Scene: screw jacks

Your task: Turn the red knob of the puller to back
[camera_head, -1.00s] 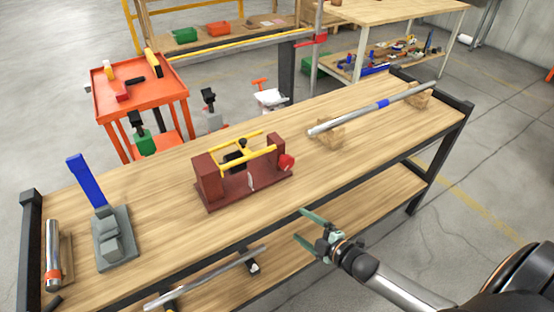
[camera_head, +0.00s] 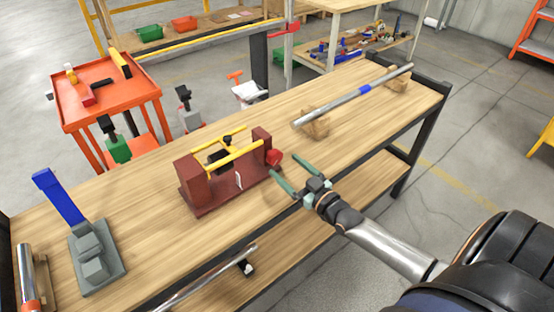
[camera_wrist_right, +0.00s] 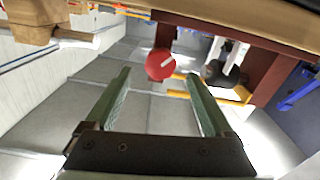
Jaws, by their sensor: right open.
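The puller (camera_head: 215,187) is a dark red frame with yellow rods, standing on the wooden workbench. Its red knob (camera_head: 274,157) sits on the right end of the frame. In the right wrist view the red knob (camera_wrist_right: 160,65) shows as a round disc with a light pointer line slanting up to the right. My right gripper (camera_head: 284,172) is open and empty, with its green fingers close to the knob. In the wrist view the knob appears beyond and between the open fingers (camera_wrist_right: 158,85), not visibly touched. My left gripper is not in view.
A long metal bar with a blue band (camera_head: 350,97) rests on wooden blocks to the right. A grey device with a blue lever (camera_head: 95,255) stands at the left. The bench (camera_head: 140,225) is clear between these. Another rod (camera_head: 210,277) shows below the bench's front edge.

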